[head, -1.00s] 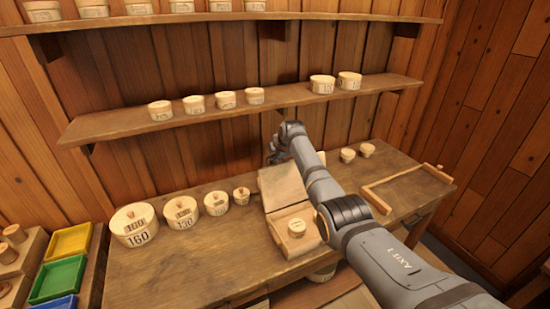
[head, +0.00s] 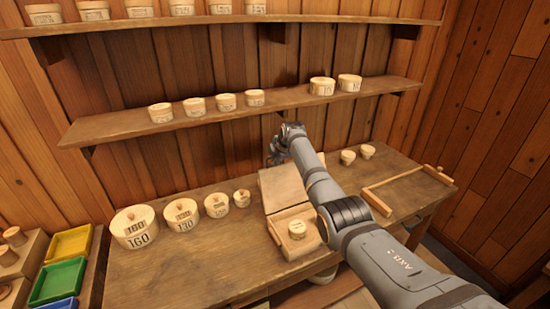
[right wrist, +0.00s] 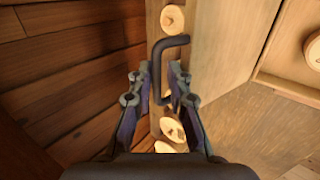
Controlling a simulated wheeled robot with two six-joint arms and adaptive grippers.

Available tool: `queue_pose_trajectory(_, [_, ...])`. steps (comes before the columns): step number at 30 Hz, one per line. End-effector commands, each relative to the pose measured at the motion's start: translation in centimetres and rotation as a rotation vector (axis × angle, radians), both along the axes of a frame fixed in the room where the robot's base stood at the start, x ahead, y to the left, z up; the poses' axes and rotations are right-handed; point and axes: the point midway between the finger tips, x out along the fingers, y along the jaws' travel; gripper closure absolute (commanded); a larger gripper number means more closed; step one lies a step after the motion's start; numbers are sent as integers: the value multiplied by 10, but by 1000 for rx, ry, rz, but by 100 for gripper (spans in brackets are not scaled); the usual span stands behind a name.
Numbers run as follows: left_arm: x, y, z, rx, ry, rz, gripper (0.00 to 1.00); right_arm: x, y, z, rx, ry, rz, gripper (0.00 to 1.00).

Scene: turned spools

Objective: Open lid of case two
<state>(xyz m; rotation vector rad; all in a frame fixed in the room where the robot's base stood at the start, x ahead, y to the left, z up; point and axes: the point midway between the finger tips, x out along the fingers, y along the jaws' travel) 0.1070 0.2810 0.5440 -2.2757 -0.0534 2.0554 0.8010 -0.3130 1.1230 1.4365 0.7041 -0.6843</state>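A wooden case (head: 292,247) stands on the bench with its lid (head: 272,190) raised and tilted back. A round spool (head: 297,229) sits in the case. I cannot read any number on the case. My right gripper (head: 274,152) is at the upper back edge of the lid, partly hidden by my arm. In the right wrist view its fingers (right wrist: 158,92) are apart, with a dark bent rod (right wrist: 157,60) between them; I cannot tell whether they touch it. The lid's panel (right wrist: 215,35) lies just right of the rod. My left gripper is not in view.
Lidded round boxes (head: 134,227) stand in a row left of the case. Two small ones (head: 348,157) stand behind my arm. A wooden frame (head: 402,178) lies at the right. Shelves (head: 250,108) with spools hang above. Coloured bins (head: 58,281) are at lower left.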

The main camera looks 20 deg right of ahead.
Motion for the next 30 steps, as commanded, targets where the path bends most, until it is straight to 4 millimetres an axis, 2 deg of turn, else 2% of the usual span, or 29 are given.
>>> queue_pose_trajectory(8, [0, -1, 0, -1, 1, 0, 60, -15, -1, 18, -2, -3, 0, 83])
queue_pose_trajectory(16, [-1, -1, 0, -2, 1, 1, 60, -52, -1, 65, -2, -4, 0, 83])
queue_pose_trajectory(21, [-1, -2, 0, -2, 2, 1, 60, -69, 0, 86, -1, -2, -1, 83])
queue_pose_trajectory(30, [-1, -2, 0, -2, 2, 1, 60, -76, 0, 94, 0, -1, 0, 83])
